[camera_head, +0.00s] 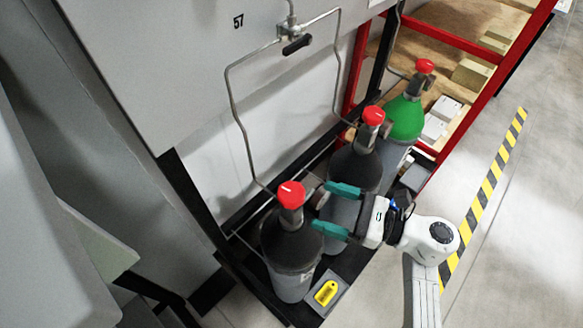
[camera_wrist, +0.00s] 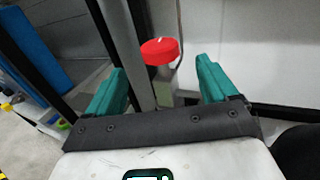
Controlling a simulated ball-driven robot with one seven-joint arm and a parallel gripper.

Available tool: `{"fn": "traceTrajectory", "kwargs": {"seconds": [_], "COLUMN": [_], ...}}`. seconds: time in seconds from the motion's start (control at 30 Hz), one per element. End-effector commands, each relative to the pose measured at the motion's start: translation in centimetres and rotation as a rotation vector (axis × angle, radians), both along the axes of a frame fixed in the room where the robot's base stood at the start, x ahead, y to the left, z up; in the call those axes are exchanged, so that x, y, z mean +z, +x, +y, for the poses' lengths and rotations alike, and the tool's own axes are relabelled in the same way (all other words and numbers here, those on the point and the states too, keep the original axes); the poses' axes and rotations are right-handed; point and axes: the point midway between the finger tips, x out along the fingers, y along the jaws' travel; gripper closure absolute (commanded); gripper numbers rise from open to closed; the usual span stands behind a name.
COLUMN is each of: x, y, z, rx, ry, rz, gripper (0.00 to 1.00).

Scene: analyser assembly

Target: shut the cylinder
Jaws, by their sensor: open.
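Three gas cylinders stand in a row: a near dark-shouldered one (camera_head: 290,248), a middle dark one (camera_head: 352,168) and a far green one (camera_head: 405,120). Each has a red valve knob on top: near (camera_head: 291,194), middle (camera_head: 373,115) and far (camera_head: 425,66). My gripper (camera_head: 320,206) is open, its teal fingers pointing left toward the near cylinder's valve, just right of it and slightly lower than the knob. In the wrist view, a red knob (camera_wrist: 160,50) shows beyond and between the open fingers (camera_wrist: 161,66); nothing is gripped.
Grey pipes (camera_head: 238,115) run from the valves up the cabinet wall (camera_head: 170,60) to a black handle (camera_head: 297,45). A red-framed shelf (camera_head: 440,37) stands behind. The floor (camera_head: 530,220) at right is clear.

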Motion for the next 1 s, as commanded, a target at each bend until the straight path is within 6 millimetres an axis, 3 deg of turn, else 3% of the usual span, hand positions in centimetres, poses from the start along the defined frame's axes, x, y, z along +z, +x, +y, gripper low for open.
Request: {"fn": "traceTrajectory", "kwargs": {"seconds": [0.6, 1.0], "x": [0.3, 0.1], "y": [2.7, 3.1], "z": [9.0, 10.1], "rx": [0.002, -0.001], "ry": [0.002, 0.002], "rz": [0.0, 0.0], "gripper": [0.14, 0.14]}}
